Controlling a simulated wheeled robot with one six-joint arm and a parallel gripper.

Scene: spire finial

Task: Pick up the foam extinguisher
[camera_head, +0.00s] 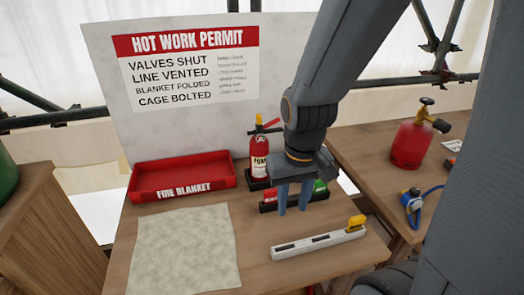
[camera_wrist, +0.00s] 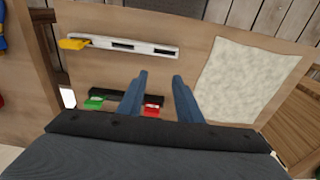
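The foam extinguisher (camera_head: 259,160) is a small red cylinder with a pale FOAM label and a black and red top. It stands upright in a black holder (camera_head: 258,184) at the back of the table, in front of the sign board. It does not show in the wrist view. My gripper (camera_head: 293,211) points down in front of the extinguisher and to its right, apart from it. In the wrist view my gripper (camera_wrist: 159,77) has its two fingers spread with nothing between them.
A black rack (camera_head: 318,196) with red and green pieces lies close behind my fingers. A red FIRE BLANKET tray (camera_head: 181,176), a pale cloth (camera_head: 185,250) and a grey bar with a yellow handle (camera_head: 318,243) lie around. A red gas bottle (camera_head: 411,146) stands on the right table.

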